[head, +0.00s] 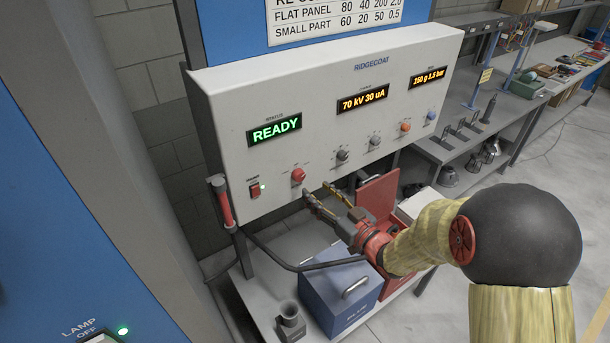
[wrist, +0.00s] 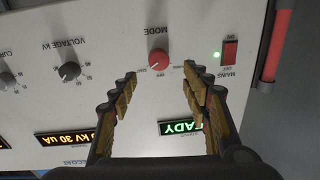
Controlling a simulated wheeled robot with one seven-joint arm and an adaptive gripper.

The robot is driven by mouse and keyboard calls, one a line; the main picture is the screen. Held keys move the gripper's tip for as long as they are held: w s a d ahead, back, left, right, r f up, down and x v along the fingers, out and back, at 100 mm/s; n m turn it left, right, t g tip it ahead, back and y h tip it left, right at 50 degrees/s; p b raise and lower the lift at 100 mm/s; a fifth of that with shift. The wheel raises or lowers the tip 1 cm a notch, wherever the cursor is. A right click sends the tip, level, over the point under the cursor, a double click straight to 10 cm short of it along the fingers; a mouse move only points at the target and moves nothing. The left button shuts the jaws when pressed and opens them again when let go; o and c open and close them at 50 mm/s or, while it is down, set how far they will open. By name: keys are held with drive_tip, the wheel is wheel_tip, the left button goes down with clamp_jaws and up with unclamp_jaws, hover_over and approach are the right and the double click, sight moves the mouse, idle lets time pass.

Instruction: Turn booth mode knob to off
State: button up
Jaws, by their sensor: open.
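The mode knob (head: 298,175) is a small red knob low on the left of the grey control panel (head: 228,95). It also shows in the wrist view (wrist: 158,59), where the picture is upside down and "MODE" is printed beside it. The position words around it are too small to read surely. My gripper (head: 318,192) is open and empty, just below and right of the knob in the head view. In the wrist view my gripper (wrist: 160,74) has one finger on each side of the knob in the picture; I see no contact. The status display (head: 274,130) reads READY.
A red mains switch (head: 255,190) with a green light is left of the knob. Grey, orange and blue knobs (head: 342,155) are to the right. A red bar handle (head: 222,202) is at the panel's left edge. A blue box (head: 335,290) stands below on the shelf.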

sight(301, 177)
drive_tip(key=shift+x, duration=3.95)
drive_tip(key=shift+w+d+f, duration=0.1)
drive_tip(key=c, duration=0.3)
drive_tip(key=c, duration=0.8)
drive_tip(key=shift+c, duration=0.3)
